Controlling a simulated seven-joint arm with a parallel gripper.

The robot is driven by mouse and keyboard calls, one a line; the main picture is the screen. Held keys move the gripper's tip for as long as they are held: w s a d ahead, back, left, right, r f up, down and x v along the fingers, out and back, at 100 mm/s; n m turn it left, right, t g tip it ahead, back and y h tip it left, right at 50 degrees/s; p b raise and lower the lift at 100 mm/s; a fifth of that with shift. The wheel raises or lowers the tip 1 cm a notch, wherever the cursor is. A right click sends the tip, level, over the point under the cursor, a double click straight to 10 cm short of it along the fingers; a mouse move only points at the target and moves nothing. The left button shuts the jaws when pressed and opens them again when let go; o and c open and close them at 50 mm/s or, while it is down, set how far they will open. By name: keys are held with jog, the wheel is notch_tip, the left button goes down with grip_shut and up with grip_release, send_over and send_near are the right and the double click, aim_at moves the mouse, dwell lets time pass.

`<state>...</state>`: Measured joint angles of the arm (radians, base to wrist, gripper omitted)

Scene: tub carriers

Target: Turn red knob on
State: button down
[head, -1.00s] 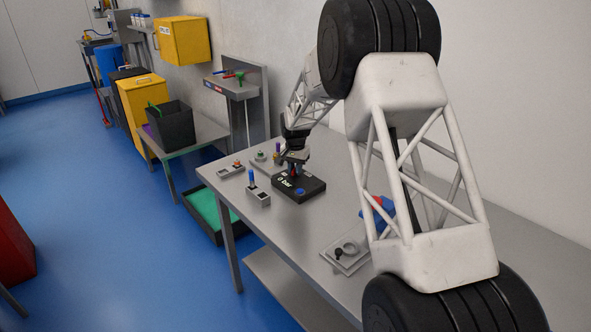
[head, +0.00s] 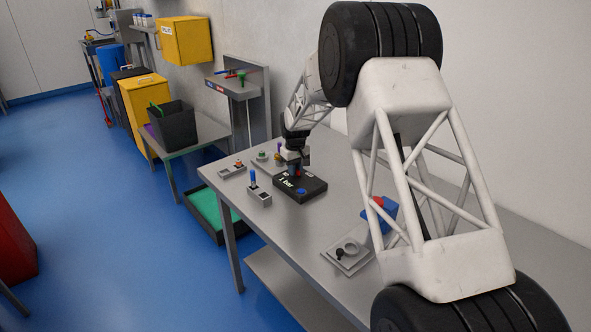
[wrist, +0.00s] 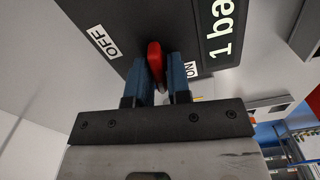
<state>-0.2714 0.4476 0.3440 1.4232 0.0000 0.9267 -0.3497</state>
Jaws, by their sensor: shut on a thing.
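The red knob (wrist: 155,60) sits on a black box (head: 312,188) on the grey table. The knob is a narrow red handle between the blue fingers of my gripper (wrist: 160,70), which are shut on it. In the head view my gripper (head: 296,170) points down at the back part of the box and mostly hides the knob. The wrist view shows an OFF label (wrist: 103,42) to the knob's left and an ON label (wrist: 191,69) close by the right finger. The box's display (head: 287,182) reads 1 bar.
The box also has a blue button (head: 301,191). A small grey block with a blue lever (head: 253,178) stands to its left. A grey plate with a ring (head: 348,253) and a blue box with a red top (head: 381,212) are at the right. Bare table lies in front.

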jog(key=shift+n, duration=0.9)
jog(key=c, duration=1.2)
grip_release()
jog(key=shift+o, duration=0.2)
jog(key=shift+r, duration=0.15)
jog(key=shift+r, duration=3.8)
jog(key=shift+s, duration=0.1)
